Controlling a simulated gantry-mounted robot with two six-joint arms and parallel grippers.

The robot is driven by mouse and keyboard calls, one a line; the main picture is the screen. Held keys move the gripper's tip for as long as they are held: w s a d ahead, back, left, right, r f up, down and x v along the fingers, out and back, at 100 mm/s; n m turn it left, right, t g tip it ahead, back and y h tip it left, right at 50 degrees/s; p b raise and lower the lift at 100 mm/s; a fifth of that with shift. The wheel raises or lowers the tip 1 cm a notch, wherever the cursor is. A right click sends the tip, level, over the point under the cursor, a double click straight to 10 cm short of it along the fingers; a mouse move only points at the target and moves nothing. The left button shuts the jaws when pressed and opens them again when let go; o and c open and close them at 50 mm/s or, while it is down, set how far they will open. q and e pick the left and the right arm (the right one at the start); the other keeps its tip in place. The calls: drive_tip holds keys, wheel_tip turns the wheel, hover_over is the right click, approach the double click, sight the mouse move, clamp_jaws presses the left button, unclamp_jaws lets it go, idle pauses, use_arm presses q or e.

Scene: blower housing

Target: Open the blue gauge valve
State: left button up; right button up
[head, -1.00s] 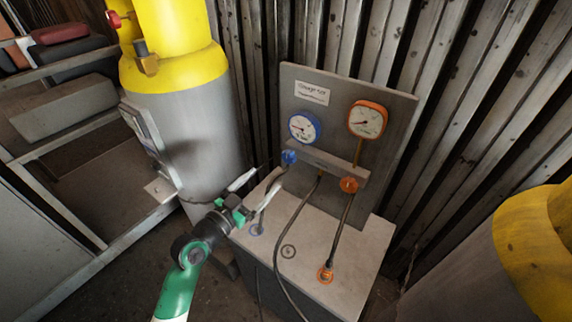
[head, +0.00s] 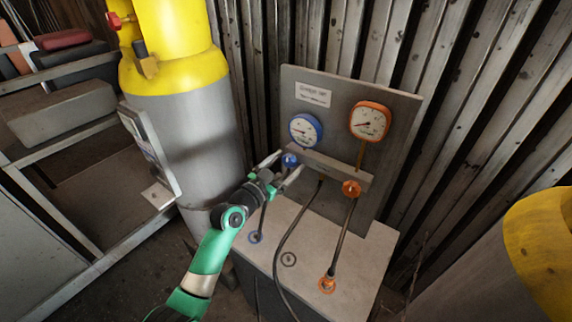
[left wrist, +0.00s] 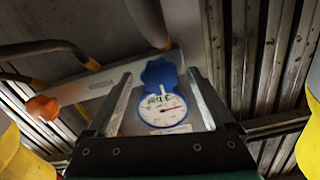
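The blue gauge valve (head: 290,160) is a small blue knob below the blue-rimmed gauge (head: 305,130) on the grey panel. In the left wrist view the blue knob (left wrist: 160,73) shows between my finger tips, with the blue gauge (left wrist: 163,110) beside it. My left gripper (head: 287,164) is open, its two pale fingers on either side of the knob. I cannot tell whether they touch it. My right gripper is not in view.
An orange valve knob (head: 351,188) and orange gauge (head: 370,121) sit right of the blue ones. Black hoses run down to the grey box top (head: 310,235). A yellow and grey cylinder (head: 185,110) stands close on the left.

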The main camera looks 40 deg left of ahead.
use_arm(q)
drive_tip(key=c, duration=1.3)
drive_tip(key=shift+n, duration=0.3)
drive_tip(key=n+p, duration=0.1)
drive_tip(key=n, duration=0.3)
drive_tip(key=shift+r, duration=0.1)
drive_tip(key=n+p, duration=0.2)
drive_tip(key=n, duration=0.4)
drive_tip(key=n+p, duration=0.1)
drive_tip(key=n, duration=0.4)
drive_tip(key=shift+a+p, duration=0.1)
drive_tip(key=shift+p, duration=0.25)
drive_tip(key=n+p, duration=0.1)
drive_tip(key=n, duration=0.4)
drive_tip(key=shift+n, duration=0.3)
